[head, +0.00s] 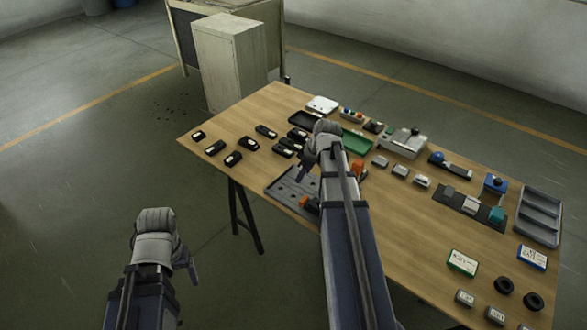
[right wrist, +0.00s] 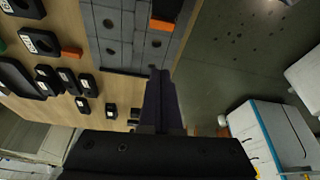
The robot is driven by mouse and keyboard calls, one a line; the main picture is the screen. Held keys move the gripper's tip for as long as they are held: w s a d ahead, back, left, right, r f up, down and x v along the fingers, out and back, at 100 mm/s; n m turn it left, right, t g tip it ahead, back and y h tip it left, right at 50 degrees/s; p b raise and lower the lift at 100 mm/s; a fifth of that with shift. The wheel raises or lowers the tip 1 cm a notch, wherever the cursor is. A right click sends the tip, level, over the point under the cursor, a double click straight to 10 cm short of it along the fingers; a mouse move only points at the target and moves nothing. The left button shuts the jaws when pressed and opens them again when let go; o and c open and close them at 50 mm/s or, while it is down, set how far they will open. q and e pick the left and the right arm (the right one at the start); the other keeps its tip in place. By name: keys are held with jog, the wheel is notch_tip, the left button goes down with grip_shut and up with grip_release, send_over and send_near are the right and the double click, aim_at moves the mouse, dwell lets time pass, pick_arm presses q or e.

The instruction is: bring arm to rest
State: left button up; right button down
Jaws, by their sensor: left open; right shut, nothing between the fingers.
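My right arm reaches over the wooden table (head: 400,235). Its gripper (head: 303,173) points down above the grey plate with holes (head: 284,187), near the table's front edge. In the right wrist view the fingers of the right gripper (right wrist: 160,100) are together with nothing between them. The grey plate also shows there (right wrist: 118,52), beyond the fingertips. My left arm is at the lower left, off the table and over the floor. Its gripper (head: 190,265) is open and empty, partly hidden behind the wrist.
Several black labelled blocks (head: 233,158) lie on the left of the table. Orange pieces (head: 357,167) are close to my right arm. A green tray (head: 357,143) lies behind it, a grey compartment tray (head: 540,215) at the right. A cabinet (head: 228,65) stands behind. Floor around my left arm is clear.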

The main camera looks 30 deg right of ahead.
jog(key=s+a+g+h, duration=0.1)
jog(key=s+a, duration=0.4)
jog(key=a, duration=0.5)
jog(key=s+a+m+g+h, duration=0.1)
jog(key=s+a, duration=0.3)
jog(key=a, duration=0.7)
jog(key=s+a+f+m+g+h, duration=0.1)
jog(key=s+a, duration=0.4)
jog(key=a, duration=0.6)
jog(key=shift+s+g, duration=0.3)
jog(key=shift+s, duration=0.05)
jog(key=shift+f, duration=0.1)
